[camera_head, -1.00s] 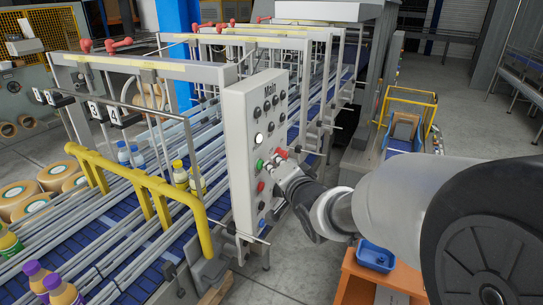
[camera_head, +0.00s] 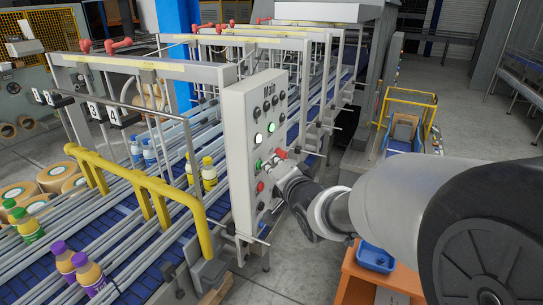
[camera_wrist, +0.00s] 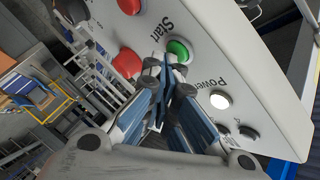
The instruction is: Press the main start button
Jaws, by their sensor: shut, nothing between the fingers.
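The grey control panel labelled Main (camera_head: 238,150) stands upright beside the conveyor. Its green button (camera_head: 258,165) also shows in the wrist view (camera_wrist: 178,50), with the word Start printed next to it. My gripper (camera_wrist: 168,78) is shut and empty, with its fingertips close to the green button. I cannot tell whether they touch it. In the head view the fingers are small and partly hidden against the panel. A white lamp (camera_wrist: 221,99) marked Power is lit. In the head view a second lamp (camera_head: 271,127) above it is lit too.
An orange stand with a blue bin (camera_head: 376,258) is below my arm.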

